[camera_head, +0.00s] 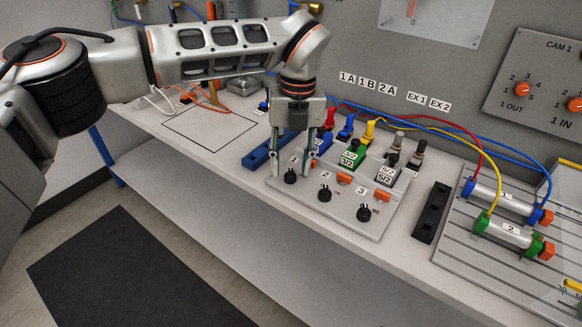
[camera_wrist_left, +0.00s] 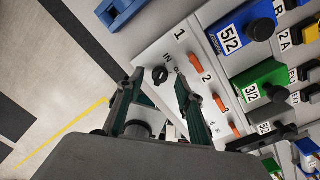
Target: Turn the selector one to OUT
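Selector one is a small black round knob (camera_head: 290,177) on a light grey panel (camera_head: 376,230), under the number 1. In the left wrist view the knob (camera_wrist_left: 160,75) shows beside an "IN" label; a second label next to it is partly unreadable. Which label its mark points to is not clear. My left gripper (camera_head: 292,172) points down at the knob with its two fingers open, one on each side. In the left wrist view the gripper (camera_wrist_left: 159,82) also shows a gap around the knob, with no clear contact. My right gripper is not in view.
Black knobs 2 (camera_head: 325,195) and 3 (camera_head: 364,213) stand to the right, with orange tabs behind. Green valve 3/2 (camera_head: 352,155) and others with hoses stand close behind the gripper. A blue rail (camera_head: 258,158) lies left of the panel. The table front is clear.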

